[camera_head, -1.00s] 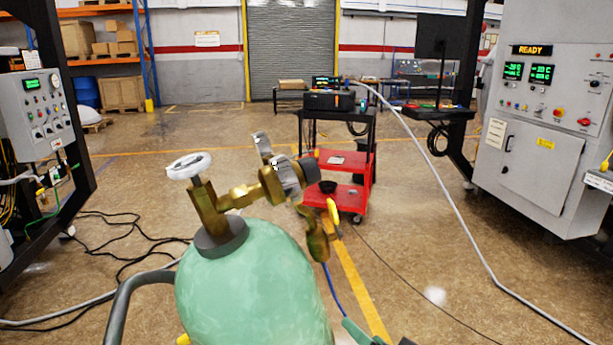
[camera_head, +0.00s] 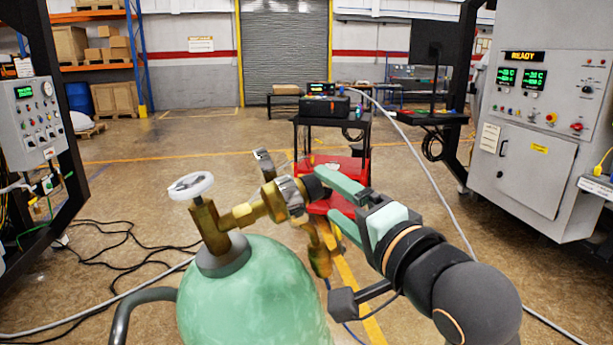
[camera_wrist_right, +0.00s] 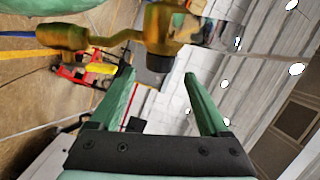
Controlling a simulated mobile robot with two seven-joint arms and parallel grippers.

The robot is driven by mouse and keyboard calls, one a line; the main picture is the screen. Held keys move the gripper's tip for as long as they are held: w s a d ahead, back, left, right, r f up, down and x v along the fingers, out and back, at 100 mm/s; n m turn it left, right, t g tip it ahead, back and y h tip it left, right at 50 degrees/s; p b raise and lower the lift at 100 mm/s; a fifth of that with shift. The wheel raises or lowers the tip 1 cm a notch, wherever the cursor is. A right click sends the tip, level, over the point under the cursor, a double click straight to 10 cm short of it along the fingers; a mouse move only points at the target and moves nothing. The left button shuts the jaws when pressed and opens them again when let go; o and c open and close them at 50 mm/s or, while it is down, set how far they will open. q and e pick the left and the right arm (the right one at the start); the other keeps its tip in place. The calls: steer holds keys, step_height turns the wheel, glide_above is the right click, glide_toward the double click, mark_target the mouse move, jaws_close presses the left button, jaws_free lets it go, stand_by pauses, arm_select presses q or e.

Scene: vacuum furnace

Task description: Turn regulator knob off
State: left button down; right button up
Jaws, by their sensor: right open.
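The green gas cylinder (camera_head: 245,290) stands at the lower middle of the head view, with a white valve wheel (camera_head: 191,187) on top. A brass regulator (camera_head: 272,203) with gauges extends right from its valve. The dark regulator knob (camera_head: 313,187) sits at the regulator's right end; it also shows in the right wrist view (camera_wrist_right: 160,63). My right gripper (camera_head: 325,192) is open and points at the knob from the right. In the right wrist view its fingertips (camera_wrist_right: 159,76) lie on either side of the knob's end, with gaps visible. My left gripper is out of view.
A red cart (camera_head: 340,170) with black equipment on top stands behind the regulator. A grey furnace cabinet (camera_head: 540,130) is at the right and a control box (camera_head: 38,120) at the left. Cables and hoses lie on the floor.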

mark_target(306, 179)
steer(key=p+x, duration=0.1)
steer(key=x, duration=0.7)
steer(key=shift+w+a, duration=0.15)
steer(key=shift+w, duration=0.15)
steer(key=shift+f, duration=0.1)
jaws_close()
